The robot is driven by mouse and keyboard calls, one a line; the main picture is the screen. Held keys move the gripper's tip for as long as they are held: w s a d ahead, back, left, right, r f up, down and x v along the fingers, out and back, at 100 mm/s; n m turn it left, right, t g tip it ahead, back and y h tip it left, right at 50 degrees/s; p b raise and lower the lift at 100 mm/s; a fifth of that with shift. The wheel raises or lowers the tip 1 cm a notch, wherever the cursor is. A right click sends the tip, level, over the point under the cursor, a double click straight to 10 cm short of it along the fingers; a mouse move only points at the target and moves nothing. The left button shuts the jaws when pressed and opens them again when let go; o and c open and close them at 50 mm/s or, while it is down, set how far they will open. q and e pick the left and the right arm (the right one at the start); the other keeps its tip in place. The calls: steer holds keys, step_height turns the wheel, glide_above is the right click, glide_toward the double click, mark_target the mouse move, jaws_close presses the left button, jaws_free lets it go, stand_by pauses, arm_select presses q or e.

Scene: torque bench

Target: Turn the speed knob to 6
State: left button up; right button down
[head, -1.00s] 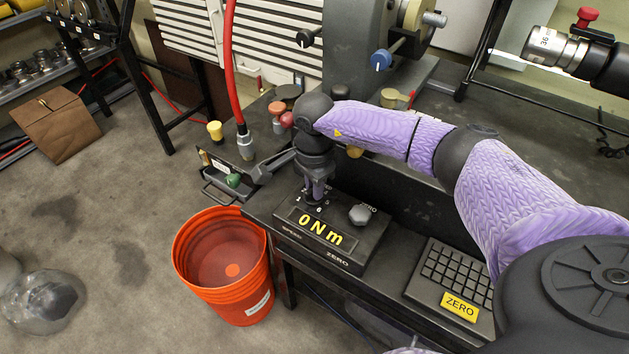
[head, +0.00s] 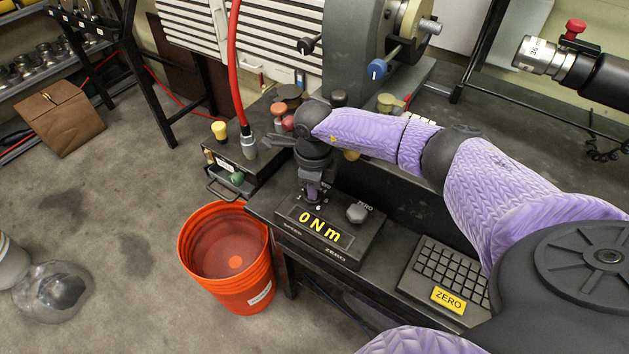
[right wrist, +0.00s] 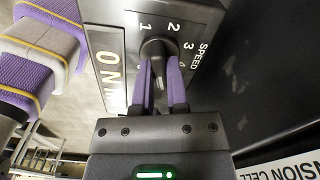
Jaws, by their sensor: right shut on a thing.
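The dark speed knob (right wrist: 157,48) shows in the right wrist view, on a panel marked SPEED with the numbers 1, 2, 3 and part of a 4 around it. My right gripper (right wrist: 160,66) has its two purple fingers closed on the knob's sides. I cannot tell which number the knob points at. In the head view my right gripper (head: 313,200) reaches down onto the left part of the black control box (head: 345,250) and hides most of the knob there. The box's yellow display (head: 320,228) reads 0 N m. My left gripper is not in view.
A second, grey knob (head: 357,213) stands right of the gripper on the box. A keypad (head: 447,272) with a yellow ZERO label lies to the right. An orange bucket (head: 190,248) stands on the floor at left. A red hose (head: 233,75) rises behind.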

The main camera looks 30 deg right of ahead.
steer(key=shift+r+m+p, duration=0.1)
steer(key=shift+m+p, duration=0.35)
steer(key=shift+m, duration=0.75)
steer(key=c, duration=0.6)
jaws_free()
steer(key=shift+c, duration=0.2)
step_height(320, 180, up, 9)
steer(key=p, duration=0.3)
steer(key=shift+r, duration=0.4)
